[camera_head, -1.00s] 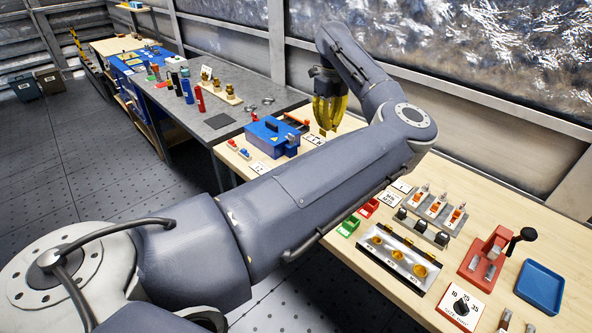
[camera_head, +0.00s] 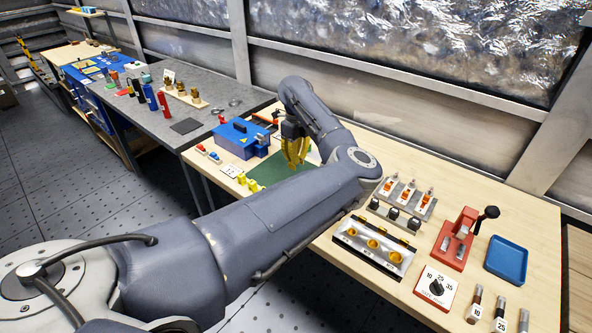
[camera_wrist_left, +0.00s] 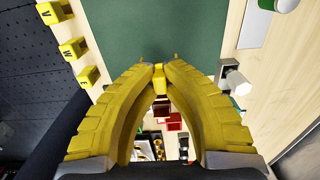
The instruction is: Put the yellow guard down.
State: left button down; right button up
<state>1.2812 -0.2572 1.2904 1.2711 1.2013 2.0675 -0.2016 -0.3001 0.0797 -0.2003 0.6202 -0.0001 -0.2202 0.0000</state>
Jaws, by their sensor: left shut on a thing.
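My left gripper (camera_head: 296,158) has yellow ribbed fingers and hangs above the green mat (camera_head: 262,178) on the wooden bench. In the left wrist view the fingertips (camera_wrist_left: 159,68) are closed together on a small yellow piece, the yellow guard (camera_wrist_left: 159,80). The guard is mostly hidden by the fingers, and I cannot tell its full shape. The green mat also shows in the wrist view (camera_wrist_left: 150,30), beyond the fingertips, and looks bare there. I cannot tell how high the guard is above it. My right gripper is not in view.
Yellow lettered blocks (camera_wrist_left: 72,48) line the mat's left edge in the wrist view. A blue box (camera_head: 240,138) stands behind left. A grey tray with yellow rings (camera_head: 374,244), a red press (camera_head: 457,238) and a blue tray (camera_head: 507,260) stand to the right.

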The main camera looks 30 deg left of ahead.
pick_arm(q)
jog(key=shift+f, duration=2.85)
jog(key=shift+f, duration=0.15)
jog(key=c, duration=1.5)
grip_release()
notch_tip(320, 180, up, 12)
jog(key=shift+r, duration=0.15)
